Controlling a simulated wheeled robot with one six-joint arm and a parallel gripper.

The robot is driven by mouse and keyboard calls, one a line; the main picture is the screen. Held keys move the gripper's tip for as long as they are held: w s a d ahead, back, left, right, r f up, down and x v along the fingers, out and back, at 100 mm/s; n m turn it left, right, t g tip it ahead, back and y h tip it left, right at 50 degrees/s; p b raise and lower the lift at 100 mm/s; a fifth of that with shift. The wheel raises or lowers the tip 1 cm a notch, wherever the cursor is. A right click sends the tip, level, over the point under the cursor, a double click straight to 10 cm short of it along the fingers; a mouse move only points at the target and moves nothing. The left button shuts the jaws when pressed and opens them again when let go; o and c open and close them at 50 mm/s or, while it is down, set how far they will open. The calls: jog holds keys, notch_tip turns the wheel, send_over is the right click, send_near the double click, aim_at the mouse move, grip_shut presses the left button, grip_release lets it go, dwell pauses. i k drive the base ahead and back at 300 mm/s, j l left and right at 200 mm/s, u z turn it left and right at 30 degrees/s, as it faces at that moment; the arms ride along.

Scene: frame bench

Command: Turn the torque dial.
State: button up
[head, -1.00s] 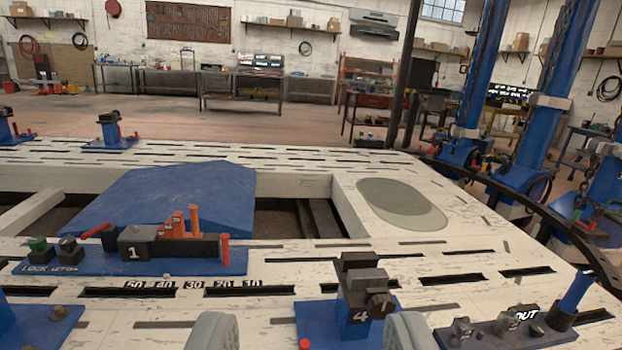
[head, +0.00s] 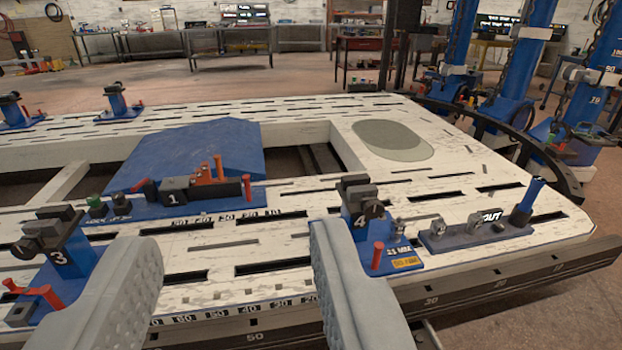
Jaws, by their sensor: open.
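My gripper (head: 230,236) is open and empty. Its two grey fingers reach over the near part of the white frame bench (head: 290,240), with a wide gap between them. No part is clearly marked as the torque dial, so I cannot tell which one it is. A grey panel marked OUT (head: 475,234) carries small grey knobs and a blue post, right of my right finger. A blue plate (head: 150,208) with a block marked 1 carries a green knob (head: 95,200) and a dark knob, beyond the gap between my fingers.
A blue clamp stand marked 4 (head: 365,228) stands just beyond my right finger. Another marked 3 (head: 70,262) stands by my left finger. A blue ramp (head: 195,160) lies beyond. Blue towers (head: 510,75) rise at the right.

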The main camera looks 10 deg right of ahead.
aim_at(499, 227)
jog(key=z, duration=1.35)
jog(key=j+u, duration=0.1)
jog(key=u, duration=0.35)
jog(key=i, duration=0.05)
